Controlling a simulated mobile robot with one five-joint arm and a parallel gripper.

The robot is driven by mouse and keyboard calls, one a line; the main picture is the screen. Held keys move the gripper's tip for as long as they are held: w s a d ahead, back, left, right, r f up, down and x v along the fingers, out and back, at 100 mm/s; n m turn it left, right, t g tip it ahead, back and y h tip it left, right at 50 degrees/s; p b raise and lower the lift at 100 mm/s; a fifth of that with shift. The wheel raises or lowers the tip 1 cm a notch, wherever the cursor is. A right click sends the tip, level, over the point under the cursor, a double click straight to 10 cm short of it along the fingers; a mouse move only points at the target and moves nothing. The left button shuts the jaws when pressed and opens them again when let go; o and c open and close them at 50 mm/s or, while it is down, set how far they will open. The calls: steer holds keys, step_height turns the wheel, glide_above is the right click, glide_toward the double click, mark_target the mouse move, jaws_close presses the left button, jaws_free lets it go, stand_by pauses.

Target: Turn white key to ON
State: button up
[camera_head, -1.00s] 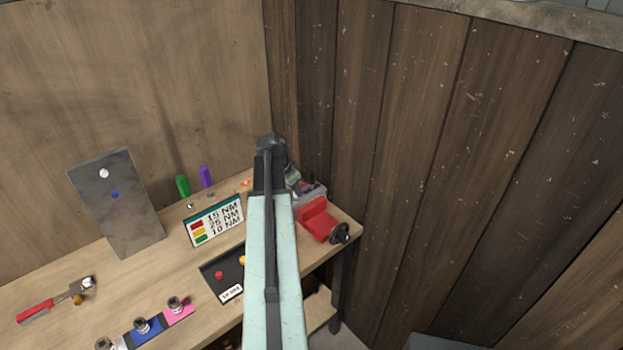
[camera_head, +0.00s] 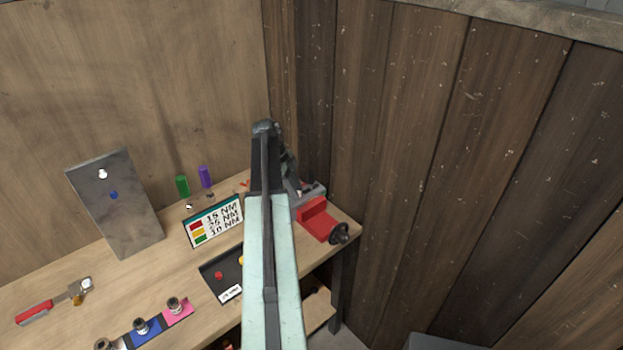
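An upright grey panel (camera_head: 122,222) leans at the back left of the workbench. It bears a small round white piece (camera_head: 102,174) near its top and a blue piece (camera_head: 113,195) below it. I cannot tell whether the white piece is the white key, and no ON mark is readable. My gripper (camera_head: 290,178) is at the far end of my arm, well right of the panel and above the back right of the bench. My arm hides most of it, so its fingers and anything between them are unclear.
The workbench (camera_head: 60,297) holds a sign (camera_head: 213,222) with torque values, green (camera_head: 182,187) and purple (camera_head: 205,177) pieces, a black tray (camera_head: 218,287), a red vise (camera_head: 318,219), a red-handled tool (camera_head: 38,310) and several sockets. A plank wall (camera_head: 430,150) stands close on the right.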

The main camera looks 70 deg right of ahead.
steer(key=shift+r, duration=0.15)
stand_by(0.3)
step_height(320, 180, up, 7)
steer(key=p, duration=0.7)
